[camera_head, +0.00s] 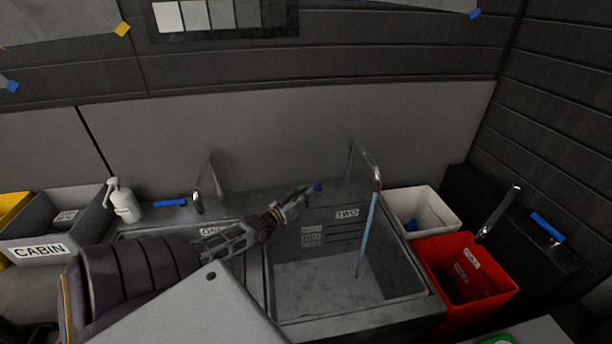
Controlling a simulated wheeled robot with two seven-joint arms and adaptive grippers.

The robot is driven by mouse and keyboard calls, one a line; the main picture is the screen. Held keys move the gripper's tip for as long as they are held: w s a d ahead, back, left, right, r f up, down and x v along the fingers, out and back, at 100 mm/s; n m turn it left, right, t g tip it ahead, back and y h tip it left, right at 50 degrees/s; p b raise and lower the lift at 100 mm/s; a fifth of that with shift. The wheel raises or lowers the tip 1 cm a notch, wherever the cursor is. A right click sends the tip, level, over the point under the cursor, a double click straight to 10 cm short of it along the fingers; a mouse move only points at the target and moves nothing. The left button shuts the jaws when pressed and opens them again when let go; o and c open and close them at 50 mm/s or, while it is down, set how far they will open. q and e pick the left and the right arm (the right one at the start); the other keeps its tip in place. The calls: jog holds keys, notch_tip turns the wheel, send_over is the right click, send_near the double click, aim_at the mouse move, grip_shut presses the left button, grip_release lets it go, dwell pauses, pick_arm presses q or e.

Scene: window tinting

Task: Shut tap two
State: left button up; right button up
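Tap two (378,172) is a tall, curved metal spout over the right basin, which carries a label reading TWO (346,214). A blue stream of water (367,235) runs from its mouth down into the basin (310,285). A small blue handle end (317,187) shows to the left of the spout, at the tip of my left gripper (300,195); the rest of the handle is hidden. I cannot tell whether the gripper touches it or how far its fingers are apart. My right gripper is not in view.
Left of it are the other tap (198,200) with its blue handle (170,203), a white pump bottle (124,201) and a grey CABIN bin (77,215). A white bin (428,203) and a red bin (485,296) stand right of the basin.

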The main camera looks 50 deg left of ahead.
pick_arm(q)
jog(key=shift+o, duration=0.5)
jog(key=shift+a+r, duration=0.1)
jog(key=shift+a, duration=0.05)
notch_tip(320, 180, up, 10)
jog(key=shift+f, duration=0.1)
